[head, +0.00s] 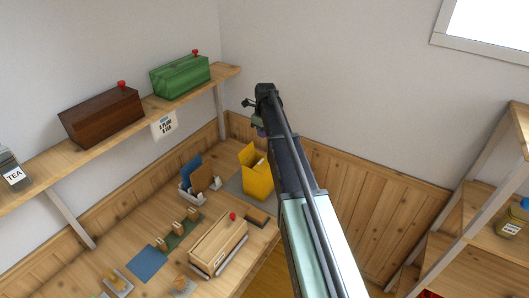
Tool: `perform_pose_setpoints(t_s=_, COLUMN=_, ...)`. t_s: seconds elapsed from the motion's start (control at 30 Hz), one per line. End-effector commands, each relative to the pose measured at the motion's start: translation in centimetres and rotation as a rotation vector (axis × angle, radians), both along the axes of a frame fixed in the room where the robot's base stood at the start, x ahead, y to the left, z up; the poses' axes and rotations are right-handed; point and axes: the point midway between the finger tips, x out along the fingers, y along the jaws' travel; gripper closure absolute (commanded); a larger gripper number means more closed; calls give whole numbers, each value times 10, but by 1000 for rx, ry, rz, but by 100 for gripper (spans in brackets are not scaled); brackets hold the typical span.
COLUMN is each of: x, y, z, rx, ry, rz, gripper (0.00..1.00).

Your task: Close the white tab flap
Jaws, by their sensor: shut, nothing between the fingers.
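A yellow box (258,184) stands at the far right end of the wooden bench. Its top looks open, with yellow panels standing up. A small pale patch (260,163) shows at its upper edge; I cannot tell whether it is the white tab of a flap. My gripper (248,104) is small and dark at the far end of my arm, in front of the wall and higher in the picture than the yellow box. It looks shut and empty, apart from the box. My arm passes just right of the box and may hide part of it.
A wall shelf (150,108) holds a brown box (102,116), a green box (180,76) and a tea jar (12,172).

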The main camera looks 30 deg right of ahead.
Motion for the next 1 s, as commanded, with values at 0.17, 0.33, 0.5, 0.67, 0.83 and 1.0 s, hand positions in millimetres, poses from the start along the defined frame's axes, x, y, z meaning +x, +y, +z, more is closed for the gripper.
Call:
perform_pose_setpoints(t_s=0.17, x=1, y=0, z=-24, rx=0, ry=0, rz=1, gripper=100)
perform_pose_setpoints(t_s=0.33, x=3, y=2, z=-62, rx=-1, ry=1, rz=2, gripper=100)
perform_pose_setpoints(t_s=0.5, x=5, y=3, z=-100, rx=-1, ry=1, rz=3, gripper=100)
perform_pose_setpoints(t_s=0.67, x=7, y=4, z=-130, rx=0, ry=0, rz=3, gripper=100)
perform_pose_setpoints(t_s=0.83, x=8, y=5, z=-140, rx=0, ry=0, rz=3, gripper=100)
perform_pose_setpoints(t_s=1.0, x=8, y=5, z=-138, rx=0, ry=0, rz=3, gripper=100)
